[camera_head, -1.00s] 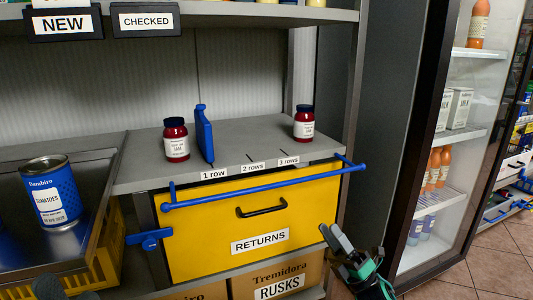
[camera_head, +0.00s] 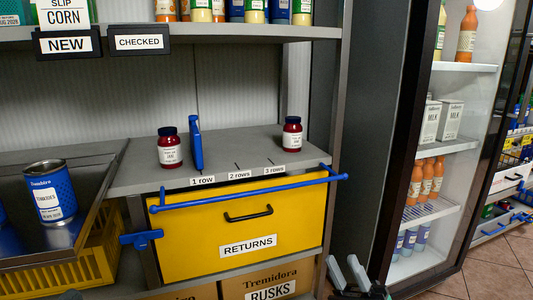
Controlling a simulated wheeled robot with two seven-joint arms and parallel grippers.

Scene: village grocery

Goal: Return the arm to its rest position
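My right gripper (camera_head: 348,272) shows at the bottom edge, right of the yellow returns drawer and in front of the shelf's right post. Its two grey fingers stand apart with nothing between them. Most of the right arm is below the picture. A small dark piece at the bottom left edge may be part of my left arm; my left gripper's fingers cannot be made out.
The yellow returns drawer (camera_head: 290,225) is shut behind a blue bar (camera_head: 250,194). Two red jars (camera_head: 170,152) (camera_head: 292,138) and a blue divider (camera_head: 196,145) stand on the grey shelf. A blue tomato can (camera_head: 50,192) stands at left. A glass-fronted cabinet stands at right.

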